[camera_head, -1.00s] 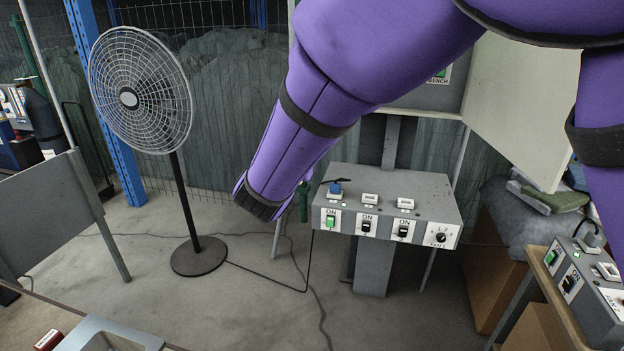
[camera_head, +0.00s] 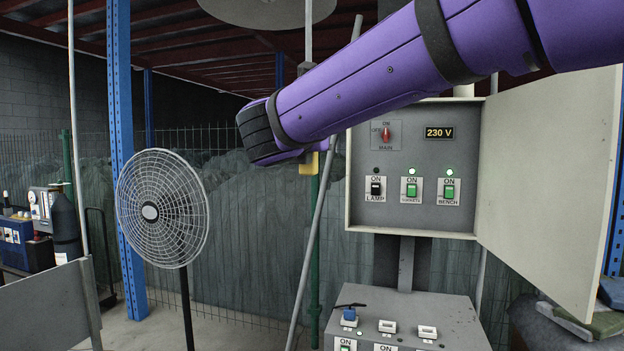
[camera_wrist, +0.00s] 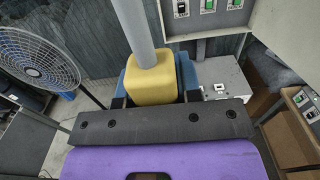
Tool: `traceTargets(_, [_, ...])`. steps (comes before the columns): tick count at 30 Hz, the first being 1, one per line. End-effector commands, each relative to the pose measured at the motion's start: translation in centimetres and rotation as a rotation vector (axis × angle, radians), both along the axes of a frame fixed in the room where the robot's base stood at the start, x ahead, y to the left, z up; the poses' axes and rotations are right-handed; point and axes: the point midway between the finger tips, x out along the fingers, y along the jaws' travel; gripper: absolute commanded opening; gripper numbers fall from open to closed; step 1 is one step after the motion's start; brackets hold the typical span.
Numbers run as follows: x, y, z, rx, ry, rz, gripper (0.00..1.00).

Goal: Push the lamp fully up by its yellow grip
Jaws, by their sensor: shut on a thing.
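The lamp's pale round shade (camera_head: 265,10) is at the top of the head view, cut off by the picture edge. A grey rod (camera_head: 308,42) hangs down there and passes behind my purple arm. The yellow grip (camera_head: 311,165) shows just below my arm's end. In the wrist view the yellow grip (camera_wrist: 150,84) is a rounded block on a grey pole (camera_wrist: 133,28). My gripper (camera_wrist: 155,90) is shut on the yellow grip, with a finger on each side. In the head view most of the gripper is hidden by my arm.
An electrical cabinet (camera_head: 412,214) with an open door (camera_head: 550,170) stands right of the grip. Its LAMP switch is black; two others are green. A socket box (camera_head: 470,325) sits below it. A standing fan (camera_head: 163,208) is at left, and a slanted pole (camera_head: 325,190) is beside the grip.

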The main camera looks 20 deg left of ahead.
Motion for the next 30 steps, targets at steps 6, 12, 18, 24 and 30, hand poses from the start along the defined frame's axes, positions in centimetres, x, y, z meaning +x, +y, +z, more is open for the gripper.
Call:
traceTargets(6, [0.1,-0.1,5.2,0.004,-0.003,-0.003,0.0])
traceTargets(12, [0.1,-0.1,8.1,0.002,-0.003,-0.002,0.0])
traceTargets(18, [0.1,-0.1,9.5,0.001,-0.001,-0.002,0.0])
traceTargets(24, [0.1,-0.1,9.9,0.001,-0.003,-0.002,0.0])
traceTargets(30, [0.0,-0.1,10.1,0.001,-0.006,-0.001,0.0])
